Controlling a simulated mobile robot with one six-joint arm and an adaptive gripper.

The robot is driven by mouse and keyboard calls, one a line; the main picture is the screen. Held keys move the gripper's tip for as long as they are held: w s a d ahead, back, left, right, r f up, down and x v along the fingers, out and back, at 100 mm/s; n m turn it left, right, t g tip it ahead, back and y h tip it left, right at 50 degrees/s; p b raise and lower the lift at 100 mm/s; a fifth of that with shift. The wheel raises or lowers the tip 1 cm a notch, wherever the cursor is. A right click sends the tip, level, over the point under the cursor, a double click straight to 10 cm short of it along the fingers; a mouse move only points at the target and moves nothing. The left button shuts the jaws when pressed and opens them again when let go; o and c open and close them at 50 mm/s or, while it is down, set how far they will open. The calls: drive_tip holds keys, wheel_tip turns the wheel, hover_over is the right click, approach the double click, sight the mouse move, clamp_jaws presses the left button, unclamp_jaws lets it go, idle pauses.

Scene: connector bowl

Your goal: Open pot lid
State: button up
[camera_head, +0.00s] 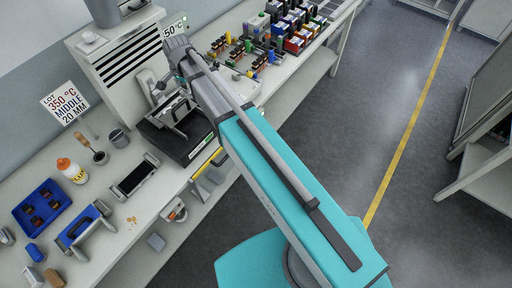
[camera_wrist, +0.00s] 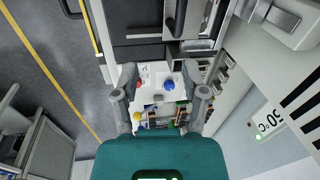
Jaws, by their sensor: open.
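A black box-shaped unit (camera_head: 190,147) with a grey handle-like frame on top stands on the bench under my arm; I take it for the pot, but its lid is hard to make out. In the wrist view a dark panel with an upright bar handle (camera_wrist: 178,22) lies at the top, beyond the fingers; it may be the lid. My gripper (camera_wrist: 163,92) is open, with its two grey fingers apart and nothing held between them. In the head view my gripper (camera_head: 180,62) is small and partly hidden by my arm, above and behind the black unit.
A vented white cabinet (camera_head: 118,62) stands behind the black unit. Connectors and coloured bins (camera_head: 292,35) crowd the bench's far end.

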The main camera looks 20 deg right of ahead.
drive_tip(key=s+d+f+n+g+h+b, duration=0.1)
drive_tip(key=s+d+f+n+b, duration=0.8)
drive_tip(key=s+d+f+b, duration=0.9)
drive_tip(key=d+f+b, duration=0.2)
drive_tip(key=d+f, duration=0.1)
drive_tip(key=d, duration=0.1)
drive_tip(key=shift+s+f+g, duration=0.2)
drive_tip(key=shift+s+g, duration=0.1)
drive_tip(key=shift+s, duration=0.1)
drive_tip(key=shift+a, duration=0.1)
idle(0.6)
wheel_tip(320, 180, up, 24)
drive_tip(key=m+t+y+p, duration=0.15)
drive_tip(key=m+p, duration=0.85)
drive_tip(key=p, duration=1.3)
hover_over(179, 105)
drive_tip(key=s+d, duration=0.2)
drive_tip(key=shift+a+f, duration=0.1)
drive_tip(key=shift+a, duration=0.15)
drive_tip(key=shift+f, duration=0.1)
drive_tip(key=f+b, duration=0.4)
drive_tip(key=w+a+f+b, duration=0.1)
drive_tip(key=f+b, duration=0.4)
drive_tip(key=w+f+b, duration=0.1)
drive_tip(key=f+b, duration=0.3)
drive_tip(key=shift+a+f+b, duration=0.15)
drive_tip(key=shift+a+b, duration=0.15)
